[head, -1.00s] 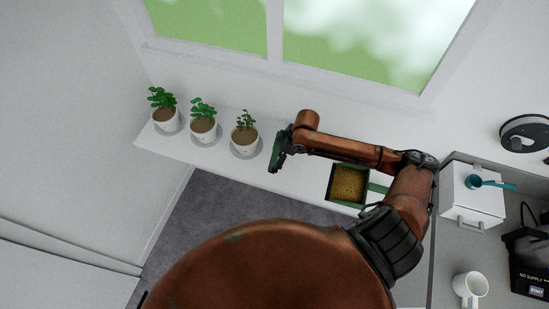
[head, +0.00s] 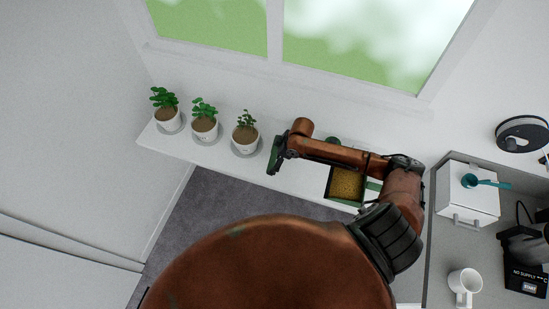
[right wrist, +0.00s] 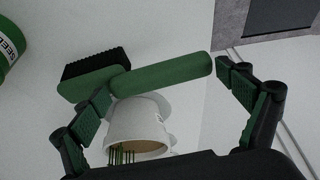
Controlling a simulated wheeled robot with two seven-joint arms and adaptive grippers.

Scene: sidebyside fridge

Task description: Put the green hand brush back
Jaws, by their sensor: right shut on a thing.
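The green hand brush (right wrist: 163,75) shows in the right wrist view, with a block of black bristles at its left and a rounded handle at its right. In the head view the same gripper (head: 275,156) is over the white shelf, just right of the rightmost potted plant; I cannot make out the brush there. My left gripper is not in view.
The white shelf (head: 300,180) holds three potted plants, the nearest (head: 245,147) beside the gripper. A green pan with tan contents (head: 347,184) sits under my right arm. A green SEED can (right wrist: 8,50) shows in the wrist view. A white box (head: 468,195) and mug (head: 464,283) stand right.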

